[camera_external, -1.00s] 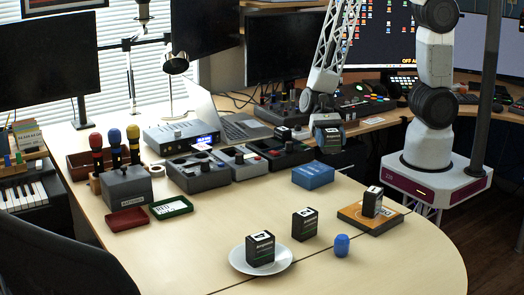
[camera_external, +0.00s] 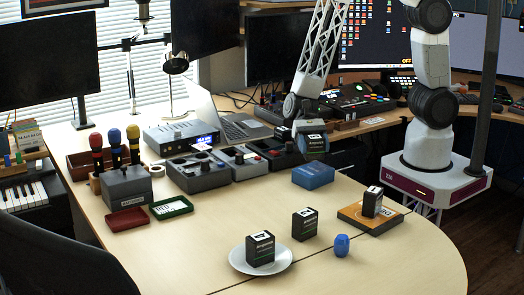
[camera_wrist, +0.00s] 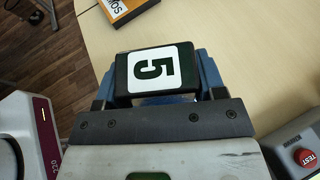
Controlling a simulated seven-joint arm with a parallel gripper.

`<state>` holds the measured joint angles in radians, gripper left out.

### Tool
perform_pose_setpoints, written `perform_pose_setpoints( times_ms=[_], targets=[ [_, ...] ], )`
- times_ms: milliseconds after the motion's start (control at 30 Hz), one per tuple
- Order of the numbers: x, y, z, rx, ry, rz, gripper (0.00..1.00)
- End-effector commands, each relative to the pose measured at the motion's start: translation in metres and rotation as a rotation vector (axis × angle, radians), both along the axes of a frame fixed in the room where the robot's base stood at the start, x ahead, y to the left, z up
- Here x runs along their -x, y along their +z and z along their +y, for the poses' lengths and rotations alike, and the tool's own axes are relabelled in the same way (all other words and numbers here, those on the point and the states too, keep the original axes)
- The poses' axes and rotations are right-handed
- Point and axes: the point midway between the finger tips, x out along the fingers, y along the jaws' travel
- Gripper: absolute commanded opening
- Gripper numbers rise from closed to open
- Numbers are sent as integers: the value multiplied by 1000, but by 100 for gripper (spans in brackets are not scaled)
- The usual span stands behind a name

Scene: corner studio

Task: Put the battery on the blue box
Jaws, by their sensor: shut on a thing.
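My gripper (camera_external: 312,145) is up at the back of the table, above and slightly behind the blue box in the external view. In the wrist view my blue gripper fingers (camera_wrist: 153,85) are shut on a black battery (camera_wrist: 152,70) with a white label reading 5. The held battery is mostly hidden by the fingers in the external view. The blue box (camera_external: 313,177) lies flat on the table with a bare top.
Other black batteries stand on the white plate (camera_external: 240,265), on the table (camera_external: 305,224) and on the orange-edged box (camera_external: 352,219). A small blue object (camera_external: 342,245) stands near the front. Control boxes (camera_external: 198,175) line the left back. The table is clear around the blue box's front.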

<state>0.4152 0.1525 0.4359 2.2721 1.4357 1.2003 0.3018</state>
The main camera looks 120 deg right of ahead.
Motion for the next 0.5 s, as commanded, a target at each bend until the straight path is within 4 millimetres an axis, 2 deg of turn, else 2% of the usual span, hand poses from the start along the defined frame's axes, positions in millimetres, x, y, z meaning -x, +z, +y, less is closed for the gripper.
perform_pose_setpoints(
  times_ms=[300,500],
  targets=[
    [0,-25,0,-1,-1,2,31],
    [0,-31,0,0,-1,0,31]
  ],
)
